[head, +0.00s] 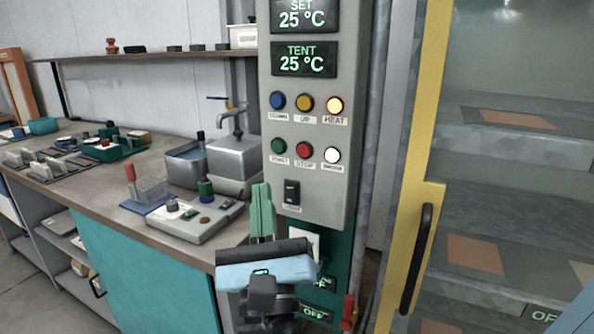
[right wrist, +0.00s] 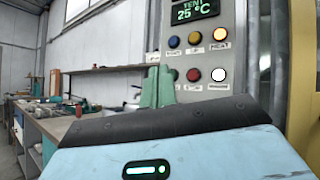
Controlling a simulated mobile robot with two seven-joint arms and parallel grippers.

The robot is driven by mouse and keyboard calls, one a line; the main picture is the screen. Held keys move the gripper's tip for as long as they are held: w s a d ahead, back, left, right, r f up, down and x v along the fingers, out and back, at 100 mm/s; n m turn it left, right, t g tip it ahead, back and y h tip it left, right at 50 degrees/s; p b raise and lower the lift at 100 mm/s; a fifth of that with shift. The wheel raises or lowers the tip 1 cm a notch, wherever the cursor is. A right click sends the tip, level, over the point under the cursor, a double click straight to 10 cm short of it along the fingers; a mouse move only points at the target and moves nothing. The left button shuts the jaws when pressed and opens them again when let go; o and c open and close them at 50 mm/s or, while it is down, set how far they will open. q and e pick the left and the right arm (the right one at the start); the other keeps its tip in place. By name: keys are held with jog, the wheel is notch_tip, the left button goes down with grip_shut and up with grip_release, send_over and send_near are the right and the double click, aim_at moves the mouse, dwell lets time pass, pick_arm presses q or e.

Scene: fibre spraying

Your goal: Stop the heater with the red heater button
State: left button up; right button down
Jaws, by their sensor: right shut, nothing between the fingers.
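The grey control panel (head: 343,190) carries two rows of round buttons. The red button (head: 304,149), with a label reading STOP, is in the middle of the lower row, between a green button (head: 278,146) and a lit white one (head: 332,154). The red button also shows in the right wrist view (right wrist: 193,74). The displays (head: 303,60) read SET 25 °C and TENT 25 °C. My right gripper (head: 262,188) is shut and empty, its green fingers pointing up, below and left of the red button. My left gripper is out of view.
A black rocker switch (head: 292,192) sits low on the panel. A small control box (head: 190,218) and metal basin (head: 234,160) stand on the bench to the left. A yellow-framed glass door with a black handle (head: 416,258) is to the right.

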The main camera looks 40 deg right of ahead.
aim_at(304, 151)
jog(key=m, duration=0.1)
jog(key=r+m, duration=0.1)
jog(key=m+g, duration=0.1)
jog(key=shift+d+r+m+h, duration=0.25)
jog(key=shift+r+m+h, duration=0.15)
jog(key=shift+d, duration=0.1)
jog(key=w+d, duration=0.1)
jog(key=d, duration=0.1)
jog(key=w+d, duration=0.1)
jog(key=d, duration=0.2)
jog(key=w+d, duration=0.1)
jog(key=d, duration=0.2)
jog(key=shift+w, duration=0.25)
dwell(0.9)
dwell(0.8)
